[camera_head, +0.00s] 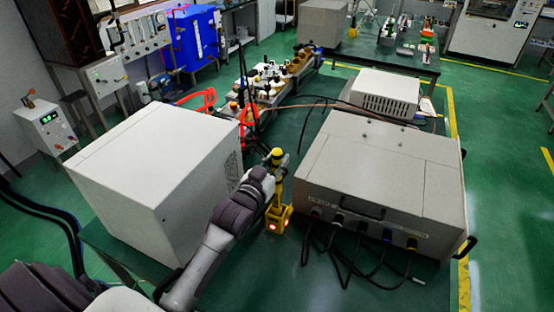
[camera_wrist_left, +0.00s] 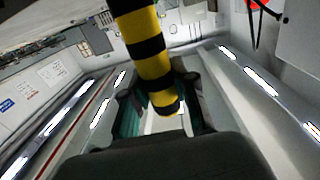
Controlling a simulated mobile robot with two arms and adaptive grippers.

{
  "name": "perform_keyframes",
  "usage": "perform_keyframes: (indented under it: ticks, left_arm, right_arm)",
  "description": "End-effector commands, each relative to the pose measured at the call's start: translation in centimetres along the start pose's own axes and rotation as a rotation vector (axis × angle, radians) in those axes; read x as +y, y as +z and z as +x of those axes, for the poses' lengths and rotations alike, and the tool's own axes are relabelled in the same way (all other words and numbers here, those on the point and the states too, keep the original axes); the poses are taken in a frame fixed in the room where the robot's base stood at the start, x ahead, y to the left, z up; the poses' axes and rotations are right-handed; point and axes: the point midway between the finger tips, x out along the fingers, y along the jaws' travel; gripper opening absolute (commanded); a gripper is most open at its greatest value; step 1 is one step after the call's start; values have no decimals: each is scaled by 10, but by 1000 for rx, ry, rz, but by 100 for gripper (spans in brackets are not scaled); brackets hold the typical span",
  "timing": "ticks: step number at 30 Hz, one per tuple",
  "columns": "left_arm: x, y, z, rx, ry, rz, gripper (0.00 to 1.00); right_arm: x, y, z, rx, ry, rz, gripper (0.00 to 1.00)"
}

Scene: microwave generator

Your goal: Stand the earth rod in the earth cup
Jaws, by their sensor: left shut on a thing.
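The earth rod (camera_head: 278,155) is yellow with a rounded top in the head view. In the left wrist view the rod (camera_wrist_left: 151,56) shows yellow and black bands and passes between the fingers. My left gripper (camera_head: 279,171) is shut on the rod. It also shows in the left wrist view (camera_wrist_left: 162,108), with a finger on each side of the rod. The earth cup (camera_head: 284,215), yellow with glowing reddish spots, stands on the green bench directly below the rod. The rod looks near upright, but I cannot tell whether its lower end sits in the cup. My right gripper is not in view.
A large pale box (camera_head: 150,165) stands left of my left arm. A grey cabinet (camera_head: 385,165) with a handle and cables (camera_head: 345,255) stands close on the right. Only a narrow gap lies between them. Red cables (camera_head: 203,101) and several small parts lie behind.

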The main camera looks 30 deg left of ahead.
Motion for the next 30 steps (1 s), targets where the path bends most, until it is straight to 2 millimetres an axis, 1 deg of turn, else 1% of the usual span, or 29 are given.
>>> perform_keyframes:
  ticks: [13,30]
  left_arm:
    - [0,0,0,2,0,0,0]
    - [0,10,0,3,0,0,0]
  right_arm:
    - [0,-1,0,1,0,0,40]
    - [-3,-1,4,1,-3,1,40]
